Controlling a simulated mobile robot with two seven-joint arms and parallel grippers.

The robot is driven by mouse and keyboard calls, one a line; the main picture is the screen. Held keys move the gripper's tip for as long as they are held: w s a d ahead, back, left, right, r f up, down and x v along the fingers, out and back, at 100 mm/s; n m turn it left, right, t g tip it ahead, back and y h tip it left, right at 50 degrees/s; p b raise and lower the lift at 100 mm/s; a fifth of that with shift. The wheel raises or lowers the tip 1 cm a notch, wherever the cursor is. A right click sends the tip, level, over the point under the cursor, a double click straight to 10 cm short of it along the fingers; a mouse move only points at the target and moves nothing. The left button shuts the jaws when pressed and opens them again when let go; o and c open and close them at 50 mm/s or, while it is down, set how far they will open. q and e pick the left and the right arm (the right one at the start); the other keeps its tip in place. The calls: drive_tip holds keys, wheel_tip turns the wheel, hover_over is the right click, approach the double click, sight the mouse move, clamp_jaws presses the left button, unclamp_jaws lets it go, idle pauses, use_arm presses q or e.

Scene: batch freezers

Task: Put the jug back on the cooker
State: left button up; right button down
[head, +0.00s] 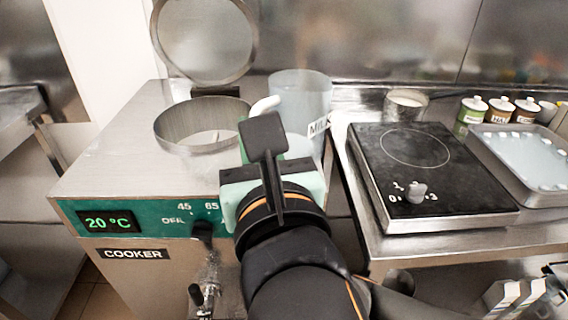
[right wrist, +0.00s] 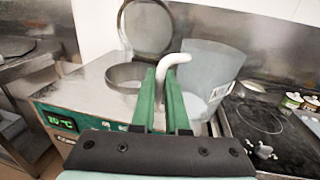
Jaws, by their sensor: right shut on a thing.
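My left gripper is not in view.
The cooker's round lid (head: 205,40) stands open behind the well rim (head: 170,128). A black hot plate (head: 440,165) is on the counter to the right, past a gap. A metal pot (head: 405,105), small labelled containers (head: 472,108) and a tray (head: 545,190) are around it.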

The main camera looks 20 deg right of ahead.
drive_tip(key=w+d+f, duration=0.1)
drive_tip(key=w+f, duration=0.3)
drive_tip(key=w+d+f+b, duration=0.1)
drive_tip(key=w+f, duration=0.3)
drive_tip(key=w+d+f, duration=0.1)
drive_tip(key=w+f, duration=0.3)
drive_tip(key=w, duration=0.1)
drive_tip(key=shift+d+b, duration=0.25)
drive_tip(key=shift+b, duration=0.05)
drive_tip(key=shift+f, duration=0.4)
drive_tip(key=c, duration=0.9)
unclamp_jaws()
drive_tip(key=shift+f, duration=0.1)
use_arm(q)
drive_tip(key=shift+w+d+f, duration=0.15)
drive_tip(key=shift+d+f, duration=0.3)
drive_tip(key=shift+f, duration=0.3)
